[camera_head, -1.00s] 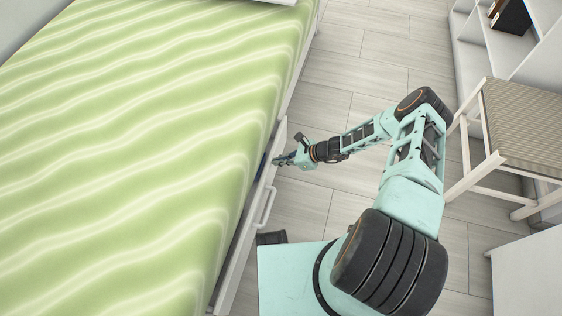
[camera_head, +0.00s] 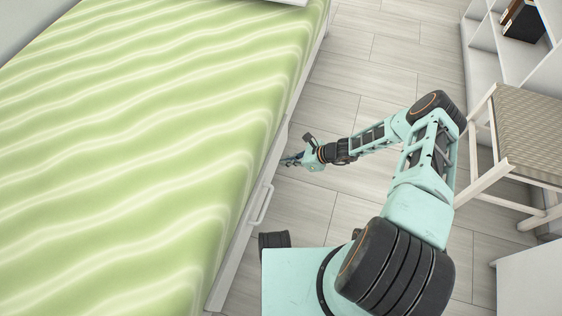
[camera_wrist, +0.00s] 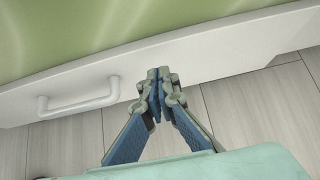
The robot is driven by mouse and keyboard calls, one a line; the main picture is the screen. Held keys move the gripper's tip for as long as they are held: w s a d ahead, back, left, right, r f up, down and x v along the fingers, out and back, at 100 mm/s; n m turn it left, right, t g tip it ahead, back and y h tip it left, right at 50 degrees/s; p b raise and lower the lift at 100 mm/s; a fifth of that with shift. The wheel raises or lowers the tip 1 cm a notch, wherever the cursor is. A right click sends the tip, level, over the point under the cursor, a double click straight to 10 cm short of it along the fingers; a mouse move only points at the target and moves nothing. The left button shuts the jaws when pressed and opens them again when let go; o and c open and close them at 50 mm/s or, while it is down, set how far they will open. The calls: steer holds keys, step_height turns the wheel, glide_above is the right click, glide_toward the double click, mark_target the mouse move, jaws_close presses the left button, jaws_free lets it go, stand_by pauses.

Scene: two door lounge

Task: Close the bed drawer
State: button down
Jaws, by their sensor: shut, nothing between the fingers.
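The bed drawer has a white front (camera_head: 252,222) with a bar handle (camera_head: 262,205), low along the right side of the bed (camera_head: 150,130). The front looks about in line with the bed frame, and no gap into the drawer shows. In the wrist view the drawer front (camera_wrist: 215,52) crosses the picture, with its handle (camera_wrist: 78,103) at the left. My gripper (camera_head: 287,161) is shut and empty beside the drawer's far end, past the handle. Its fingertips (camera_wrist: 158,80) overlap the front's face in the wrist view; I cannot tell whether they touch it.
Plank floor (camera_head: 345,80) is open between the bed and the white shelf unit (camera_head: 492,55) at the right. A chair with a woven seat (camera_head: 530,125) stands right of my arm. A white furniture corner (camera_head: 535,280) is at the lower right.

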mark_target(258, 181)
steer(key=p+v, duration=0.3)
steer(key=v, duration=0.7)
steer(key=s+a+p, duration=0.3)
steer(key=s+p, duration=0.4)
steer(key=s, duration=0.3)
steer(key=shift+h, duration=0.3)
steer(key=b+x, duration=0.1)
steer(key=x, duration=0.3)
steer(key=a+r+b+x, duration=0.1)
steer(key=x, duration=0.3)
steer(key=b+x, duration=0.1)
steer(key=x, duration=0.3)
steer(key=shift+w+a+r, duration=0.25)
steer(key=shift+a, duration=0.25)
steer(key=shift+w+a, duration=0.15)
steer(key=shift+a, duration=0.3)
steer(key=shift+w+a+r+p, duration=0.1)
steer(key=shift+w+a+p, duration=0.15)
steer(key=shift+a, duration=0.4)
steer(key=shift+w+a+p, duration=0.2)
steer(key=shift+w+a, duration=0.05)
steer(key=shift+a, duration=0.45)
